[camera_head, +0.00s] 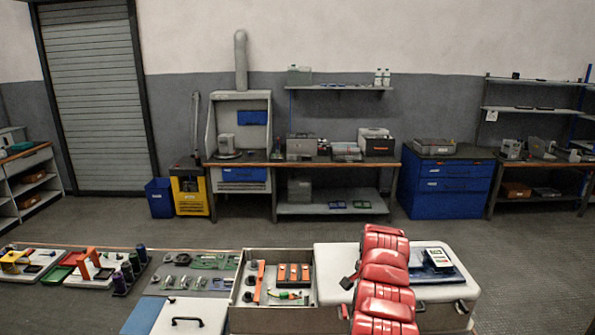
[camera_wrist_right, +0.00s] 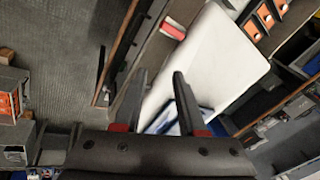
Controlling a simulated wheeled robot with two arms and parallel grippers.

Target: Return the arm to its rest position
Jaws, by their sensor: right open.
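My right arm (camera_head: 383,275), in red padded segments, rises from the bottom edge of the head view in front of the white-topped cabinet. In the right wrist view my right gripper (camera_wrist_right: 155,95) is open, with two dark fingers apart and nothing held between them. The white top (camera_wrist_right: 208,55) lies beyond the fingers. A blue and white item (camera_wrist_right: 205,113) shows partly behind the right-hand finger. In the head view I cannot clearly make out the right gripper. My left arm and gripper are not in view.
An open bin (camera_head: 274,311) with orange-fronted parts stands left of the white top (camera_head: 335,255). A white meter (camera_head: 437,257) on a dark blue base lies right of the arm. Tool trays fill the bench further left. Open floor lies beyond, before the back benches.

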